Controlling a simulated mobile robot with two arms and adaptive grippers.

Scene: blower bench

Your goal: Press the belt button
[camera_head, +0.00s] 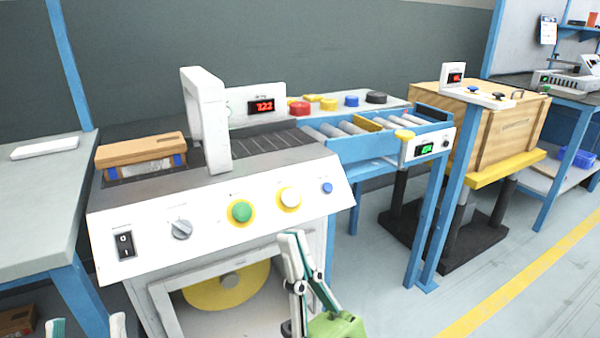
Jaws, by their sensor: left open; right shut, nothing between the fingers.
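The machine's sloped white front panel (140,228) carries a round green button (242,211), a white button with a yellow ring (289,199) and a small blue button (327,188). Their labels are too small to read, so I cannot tell which is the belt button. A grey rotary knob (181,229) and a black rocker switch (125,245) are further left. My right gripper (293,239) is shut and empty, its tips up, just below the white button in the picture. It hides part of the panel's lower edge. My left gripper (87,326) is open at the bottom left, mostly out of frame.
A cardboard box (140,157) lies on the machine's left end, before a white arch (204,120). A roller conveyor (345,128) runs right toward a wooden crate (505,125). A grey table (40,205) stands left. The floor at right is clear.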

